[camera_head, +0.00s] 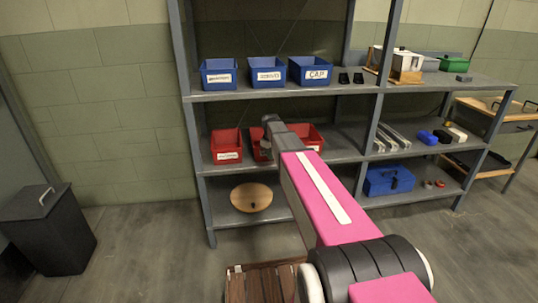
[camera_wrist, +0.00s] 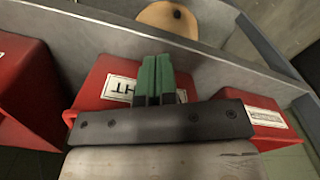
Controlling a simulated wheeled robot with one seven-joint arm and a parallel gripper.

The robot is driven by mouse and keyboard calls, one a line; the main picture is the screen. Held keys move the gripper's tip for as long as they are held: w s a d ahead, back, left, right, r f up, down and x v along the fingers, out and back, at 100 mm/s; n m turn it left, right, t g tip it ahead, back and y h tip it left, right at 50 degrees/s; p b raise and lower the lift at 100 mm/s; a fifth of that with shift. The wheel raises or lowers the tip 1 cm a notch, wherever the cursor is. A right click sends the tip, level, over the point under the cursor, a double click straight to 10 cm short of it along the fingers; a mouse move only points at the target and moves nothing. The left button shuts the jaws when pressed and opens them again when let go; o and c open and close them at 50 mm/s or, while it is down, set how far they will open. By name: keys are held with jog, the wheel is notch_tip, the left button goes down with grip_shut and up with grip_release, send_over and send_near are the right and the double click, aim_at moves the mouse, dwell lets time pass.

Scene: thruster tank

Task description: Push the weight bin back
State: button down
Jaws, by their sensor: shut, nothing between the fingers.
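Red bins stand in a row on the middle shelf. The middle one (camera_wrist: 97,82), with a white label showing the letters "HT" upside down in the wrist view, fits the weight bin. In the head view its visible part (camera_head: 261,148) is mostly hidden behind my arm. My gripper (camera_wrist: 158,62) has its green fingers pressed together, in front of this bin's label. I cannot tell whether the fingertips touch the bin. In the head view the fingers are hidden behind my wrist.
Red bins flank it, one at left (camera_head: 226,146) and one at right (camera_head: 308,136) in the head view. Several blue bins (camera_head: 267,75) stand on the shelf above. A round wooden piece (camera_head: 251,197) lies on the shelf below. Grey uprights (camera_head: 195,150) bound the rack.

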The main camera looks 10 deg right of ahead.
notch_tip(320, 180, up, 7)
dwell(1.2)
jog(key=shift+s+f, duration=0.1)
jog(key=shift+f, duration=0.05)
jog(key=s+f+m, duration=0.2)
jog(key=s+f, duration=0.2)
jog(key=s, duration=0.5)
jog(key=s+f+m, duration=0.2)
jog(key=s+f, duration=0.3)
jog(key=s, duration=0.5)
jog(key=s+f+m, duration=0.2)
jog(key=s+f, duration=0.3)
jog(key=s, duration=0.4)
jog(key=shift+s, duration=0.35)
